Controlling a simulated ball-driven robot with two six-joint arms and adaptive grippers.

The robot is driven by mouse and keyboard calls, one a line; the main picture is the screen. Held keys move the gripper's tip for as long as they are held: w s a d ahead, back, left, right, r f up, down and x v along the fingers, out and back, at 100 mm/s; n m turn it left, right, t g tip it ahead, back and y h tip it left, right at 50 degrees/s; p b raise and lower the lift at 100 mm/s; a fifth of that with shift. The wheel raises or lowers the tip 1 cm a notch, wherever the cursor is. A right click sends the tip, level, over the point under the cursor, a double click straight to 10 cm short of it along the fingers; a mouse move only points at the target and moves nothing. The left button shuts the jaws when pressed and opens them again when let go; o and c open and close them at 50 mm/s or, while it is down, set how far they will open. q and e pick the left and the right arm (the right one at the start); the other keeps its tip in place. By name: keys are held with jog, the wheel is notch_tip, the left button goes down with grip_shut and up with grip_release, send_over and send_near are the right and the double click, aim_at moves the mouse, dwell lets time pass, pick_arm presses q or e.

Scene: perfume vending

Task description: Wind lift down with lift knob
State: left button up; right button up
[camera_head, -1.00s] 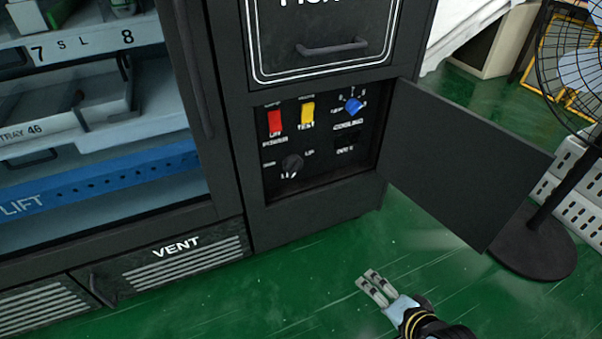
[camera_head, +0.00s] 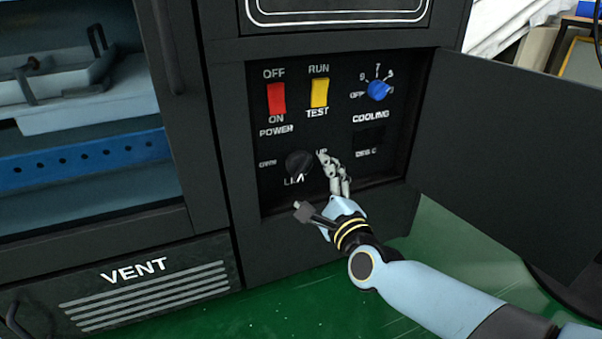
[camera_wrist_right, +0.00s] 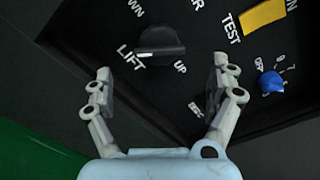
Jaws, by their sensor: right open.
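The black lift knob (camera_head: 299,163) sits low on the control panel, between its down and up labels. In the right wrist view the lift knob (camera_wrist_right: 161,45) lies just beyond and between the fingertips, with the word LIFT beside it. My right gripper (camera_head: 312,181) is open in front of the panel, just below and right of the knob, its fingers spread apart. It also shows in the right wrist view (camera_wrist_right: 160,80), with nothing between its fingers. The blue lift platform (camera_head: 85,160) is inside the cabinet at left. My left gripper is not in view.
The panel also carries a red power switch (camera_head: 276,99), a yellow run/test switch (camera_head: 319,93) and a blue cooling dial (camera_head: 379,89). The open panel door (camera_head: 500,150) stands to the right. A vent cover (camera_head: 150,285) is at lower left.

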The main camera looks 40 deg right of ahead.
aim_at(304, 170)
jog(key=b+x, duration=0.1)
jog(key=x, duration=0.5)
jog(key=shift+w+f, duration=0.1)
jog(key=shift+f, duration=0.05)
jog(key=shift+w+d, duration=0.15)
jog(key=shift+w, duration=0.4)
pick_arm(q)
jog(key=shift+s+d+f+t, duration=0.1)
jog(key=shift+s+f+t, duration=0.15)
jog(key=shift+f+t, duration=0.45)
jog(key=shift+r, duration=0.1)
pick_arm(e)
jog(key=c, duration=1.2)
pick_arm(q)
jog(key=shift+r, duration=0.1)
pick_arm(e)
jog(key=shift+n, duration=0.3)
